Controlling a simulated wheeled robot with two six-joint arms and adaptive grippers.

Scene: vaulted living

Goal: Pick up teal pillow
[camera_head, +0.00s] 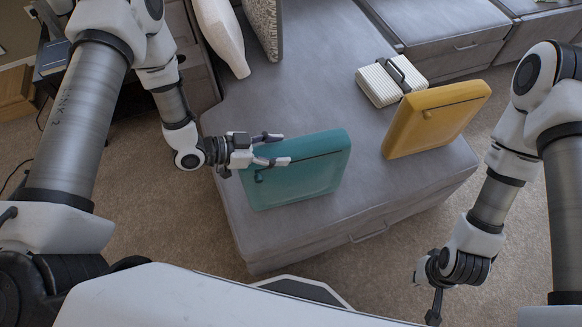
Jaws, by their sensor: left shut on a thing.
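The teal pillow (300,177) stands tilted near the front edge of the grey sofa seat, in the middle of the head view. My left gripper (279,149) comes in from the left and is shut on the pillow's upper left edge. One finger lies across its front face; the other is behind the top edge. The pillow's lower edge appears to be at the seat, but I cannot tell if it touches. My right gripper (434,308) hangs low at the right over the floor, away from the pillow; its fingers are seen too edge-on to judge their opening.
A yellow pillow (435,117) leans to the right of the teal one. Behind it on the sofa (320,70) lies a white ribbed case (380,84) with a dark handle. Carpet is clear in front.

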